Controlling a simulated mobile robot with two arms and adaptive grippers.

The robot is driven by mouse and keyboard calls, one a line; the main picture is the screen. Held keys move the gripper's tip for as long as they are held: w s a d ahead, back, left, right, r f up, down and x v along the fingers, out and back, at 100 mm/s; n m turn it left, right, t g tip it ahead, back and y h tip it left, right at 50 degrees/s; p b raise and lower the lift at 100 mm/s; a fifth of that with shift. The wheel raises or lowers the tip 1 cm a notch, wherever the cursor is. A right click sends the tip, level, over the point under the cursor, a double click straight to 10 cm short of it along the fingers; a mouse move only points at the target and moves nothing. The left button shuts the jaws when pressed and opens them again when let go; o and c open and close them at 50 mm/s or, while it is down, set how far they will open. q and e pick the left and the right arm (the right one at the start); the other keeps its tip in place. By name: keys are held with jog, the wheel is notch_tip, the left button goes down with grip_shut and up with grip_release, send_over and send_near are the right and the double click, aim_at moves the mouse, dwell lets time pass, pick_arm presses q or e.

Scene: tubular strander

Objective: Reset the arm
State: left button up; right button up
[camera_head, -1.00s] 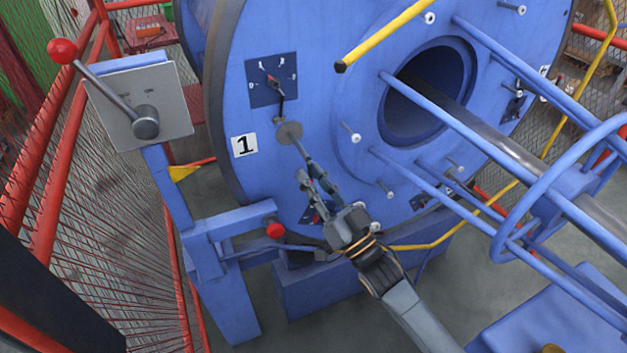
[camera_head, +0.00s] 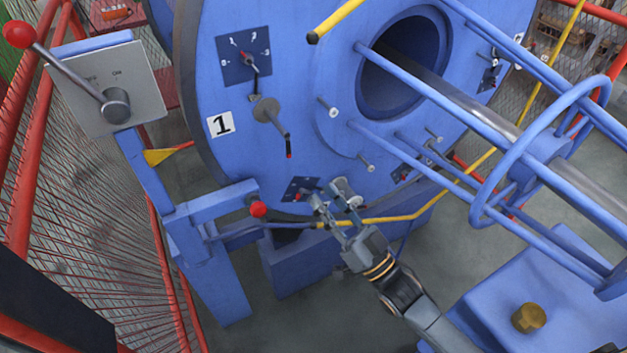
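My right gripper (camera_head: 336,203) is in front of the lower part of the blue disc (camera_head: 290,110). Its fingers are spread apart with nothing visible between them. A small dark dial plate (camera_head: 300,187) on the disc is just behind and left of the fingers. Above the gripper, a round grey disc with a lever (camera_head: 268,112) hangs on the blue face, its dark tip pointing down and right, apart from the gripper. Higher up is a square dial plate with a red pointer (camera_head: 243,55). My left gripper is not in view.
A red-knobbed lever (camera_head: 18,34) on a grey switch box (camera_head: 110,85) stands at the left. A red ball knob (camera_head: 258,209) is left of my gripper. Blue rods (camera_head: 440,95) and a hoop (camera_head: 492,190) reach out at the right. Red mesh fencing (camera_head: 90,230) borders the left.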

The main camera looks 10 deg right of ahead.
jog(key=shift+s+d+f, duration=0.2)
jog(key=shift+s+d, duration=0.05)
jog(key=shift+s, duration=0.15)
